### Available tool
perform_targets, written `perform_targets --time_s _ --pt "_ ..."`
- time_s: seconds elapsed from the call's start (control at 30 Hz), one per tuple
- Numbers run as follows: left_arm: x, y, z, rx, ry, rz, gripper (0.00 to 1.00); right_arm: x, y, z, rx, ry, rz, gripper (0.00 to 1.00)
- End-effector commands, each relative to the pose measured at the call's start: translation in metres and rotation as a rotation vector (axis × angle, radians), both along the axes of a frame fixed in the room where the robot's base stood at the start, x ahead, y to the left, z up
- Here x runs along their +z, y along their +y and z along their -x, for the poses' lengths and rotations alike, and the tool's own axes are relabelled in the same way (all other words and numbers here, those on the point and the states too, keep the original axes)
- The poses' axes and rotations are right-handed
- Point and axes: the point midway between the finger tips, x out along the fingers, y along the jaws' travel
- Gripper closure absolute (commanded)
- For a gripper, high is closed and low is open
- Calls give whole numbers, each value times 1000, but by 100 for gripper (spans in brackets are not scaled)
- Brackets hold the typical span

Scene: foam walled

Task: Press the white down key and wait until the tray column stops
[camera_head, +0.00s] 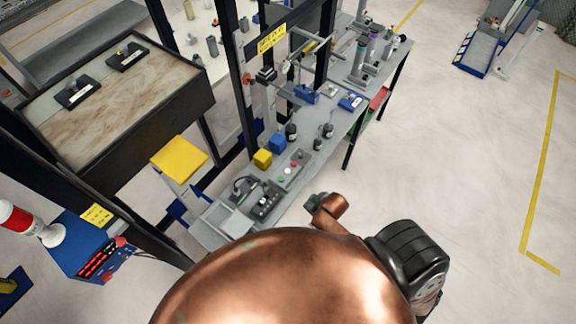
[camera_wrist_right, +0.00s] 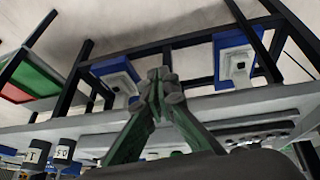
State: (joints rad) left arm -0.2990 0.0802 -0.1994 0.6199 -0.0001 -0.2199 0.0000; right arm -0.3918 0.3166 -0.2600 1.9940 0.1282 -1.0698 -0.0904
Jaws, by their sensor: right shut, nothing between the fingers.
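A small grey key box (camera_head: 293,168) lies on the grey workbench in the head view. It carries red, whitish and green keys, too small to read which one is the down key. My right gripper (camera_head: 313,201) is just past the bench's front right edge, apart from the box and partly hidden by my copper arm. In the right wrist view its green fingers (camera_wrist_right: 160,76) meet at the tips, shut and empty. A yellow plate (camera_head: 180,159) on a pale post stands left of the bench; I cannot tell whether it is the tray column. My left gripper is not in view.
The workbench (camera_head: 222,224) holds a black device (camera_head: 264,201), a yellow block (camera_head: 262,158), a blue block (camera_head: 277,142) and several dark cylinders. Dark frame posts rise behind it. A brown-topped table (camera_head: 110,100) stands at left.

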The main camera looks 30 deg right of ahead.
Motion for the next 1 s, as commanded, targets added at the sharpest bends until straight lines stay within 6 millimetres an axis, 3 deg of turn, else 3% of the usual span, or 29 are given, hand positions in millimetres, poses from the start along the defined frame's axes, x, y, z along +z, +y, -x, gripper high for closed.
perform_targets --time_s 0.03,0.1,0.2,0.3,0.43,0.63,0.8,1.0 --pt "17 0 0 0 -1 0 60 36 6 -13 52 -35 6 100" --pt "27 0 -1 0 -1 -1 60 67 17 -33 147 -87 15 100" --pt "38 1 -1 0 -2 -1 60 100 36 -68 337 -177 39 100" --pt "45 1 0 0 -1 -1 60 119 47 -96 521 -256 65 100" --pt "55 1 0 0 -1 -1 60 142 43 -123 716 -335 109 100" --pt "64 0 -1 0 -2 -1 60 170 14 -146 874 -401 167 100" --pt "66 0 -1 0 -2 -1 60 179 0 -153 915 -420 187 100" --pt "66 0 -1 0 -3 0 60 180 -1 -154 917 -423 188 100"
